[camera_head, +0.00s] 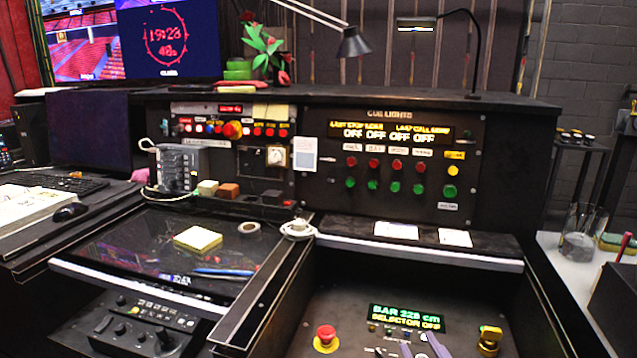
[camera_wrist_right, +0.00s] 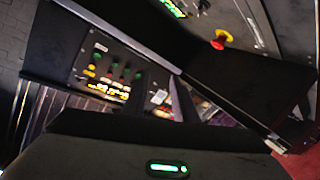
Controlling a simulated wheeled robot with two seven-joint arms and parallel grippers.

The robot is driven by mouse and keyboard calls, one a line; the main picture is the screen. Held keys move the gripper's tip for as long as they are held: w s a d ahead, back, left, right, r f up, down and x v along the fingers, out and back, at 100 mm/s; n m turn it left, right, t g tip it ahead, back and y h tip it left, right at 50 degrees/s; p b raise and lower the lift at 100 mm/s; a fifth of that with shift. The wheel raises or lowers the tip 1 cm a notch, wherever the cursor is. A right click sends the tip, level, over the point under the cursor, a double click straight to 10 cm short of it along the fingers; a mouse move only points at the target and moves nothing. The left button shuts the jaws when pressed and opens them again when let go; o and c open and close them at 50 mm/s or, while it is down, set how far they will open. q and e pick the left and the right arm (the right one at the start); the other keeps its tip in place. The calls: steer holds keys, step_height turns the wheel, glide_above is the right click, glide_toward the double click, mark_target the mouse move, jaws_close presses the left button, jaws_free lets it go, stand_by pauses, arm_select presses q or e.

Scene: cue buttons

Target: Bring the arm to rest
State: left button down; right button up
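My right gripper (camera_head: 422,347) shows only as two grey finger-like tips at the bottom edge of the head view, over the lower panel. Most of it is cut off, so its opening is unclear. In the right wrist view a dark body with a green light (camera_wrist_right: 168,168) fills the bottom. No held thing shows. My left gripper is not in view. The cue lights panel (camera_head: 404,162) stands behind, with red buttons above green ones and a lit text display (camera_head: 390,132). It also shows in the wrist view (camera_wrist_right: 106,72), turned over.
A desk lamp (camera_head: 354,43) overhangs the console.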

steer(key=s+d+f+m+g, duration=0.25)
steer(key=s+f+g, duration=0.35)
steer(key=s+f, duration=0.5)
steer(key=s+d+f+m+g, duration=0.1)
steer(key=s+d+f+g, duration=0.2)
steer(key=s+f+g, duration=0.55)
steer(key=a+f+t+y, duration=0.1)
steer(key=a+f+t, duration=0.5)
steer(key=f, duration=0.4)
steer(key=shift+t+y, duration=0.4)
steer(key=shift+t, duration=0.25)
